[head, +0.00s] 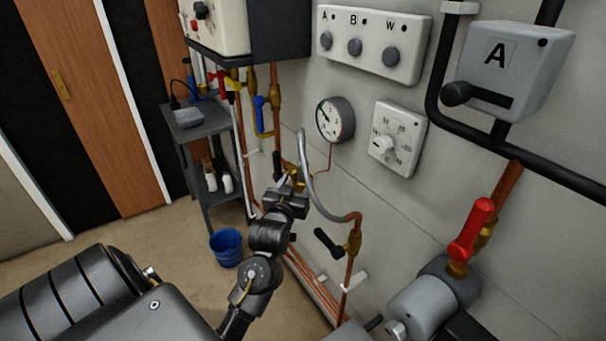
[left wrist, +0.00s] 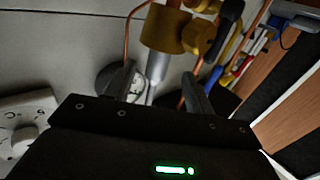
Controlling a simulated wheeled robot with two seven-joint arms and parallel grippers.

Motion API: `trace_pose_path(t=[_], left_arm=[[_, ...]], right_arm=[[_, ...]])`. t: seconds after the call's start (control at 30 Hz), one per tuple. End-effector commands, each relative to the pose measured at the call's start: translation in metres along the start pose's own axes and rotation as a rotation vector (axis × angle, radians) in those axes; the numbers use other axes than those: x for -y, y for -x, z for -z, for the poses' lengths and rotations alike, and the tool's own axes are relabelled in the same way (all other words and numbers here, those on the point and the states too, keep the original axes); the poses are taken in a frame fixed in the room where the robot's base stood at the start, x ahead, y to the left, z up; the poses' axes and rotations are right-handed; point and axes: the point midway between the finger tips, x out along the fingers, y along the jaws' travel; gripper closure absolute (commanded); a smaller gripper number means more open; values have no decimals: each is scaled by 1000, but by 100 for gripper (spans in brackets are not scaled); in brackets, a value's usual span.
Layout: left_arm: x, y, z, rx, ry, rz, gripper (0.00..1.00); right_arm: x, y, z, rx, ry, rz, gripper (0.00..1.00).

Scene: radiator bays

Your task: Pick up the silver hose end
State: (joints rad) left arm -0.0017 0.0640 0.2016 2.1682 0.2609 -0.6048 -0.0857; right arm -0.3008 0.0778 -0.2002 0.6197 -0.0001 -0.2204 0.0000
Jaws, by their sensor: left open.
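The silver hose (head: 309,183) arcs along the wall in the head view, its lower right part meeting a copper pipe with a brass valve (head: 354,241). Its other end is partly hidden near my left gripper (head: 290,180). In the left wrist view, a silver hose length (left wrist: 157,68) runs up to a brass fitting (left wrist: 165,28). It lies between the two open fingers of my left gripper (left wrist: 160,85); I cannot tell whether either finger touches it. My right gripper is not in view.
A round gauge (head: 335,119) and a dial box (head: 397,138) are on the wall beside the hose. A grey shelf cart (head: 188,126) and a blue bucket (head: 226,247) stand to the left. A red-handled valve (head: 471,230) is at the right.

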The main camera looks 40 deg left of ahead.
Motion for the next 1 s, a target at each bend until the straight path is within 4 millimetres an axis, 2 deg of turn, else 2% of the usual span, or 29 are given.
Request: trace_pose_path(t=[0.1,0.3,0.5,0.63,0.93,1.0], left_arm=[[0,-10,1,1,-1,0,46],[0,-15,2,1,-1,0,46],[-1,-44,7,2,-1,1,46],[-2,-58,4,2,0,0,46],[-1,-63,2,1,0,0,46],[-1,-63,2,1,0,0,55]], right_arm=[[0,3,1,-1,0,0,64],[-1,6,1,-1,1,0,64],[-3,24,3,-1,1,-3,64],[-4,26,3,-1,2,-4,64],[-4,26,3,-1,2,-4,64],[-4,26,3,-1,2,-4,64]])
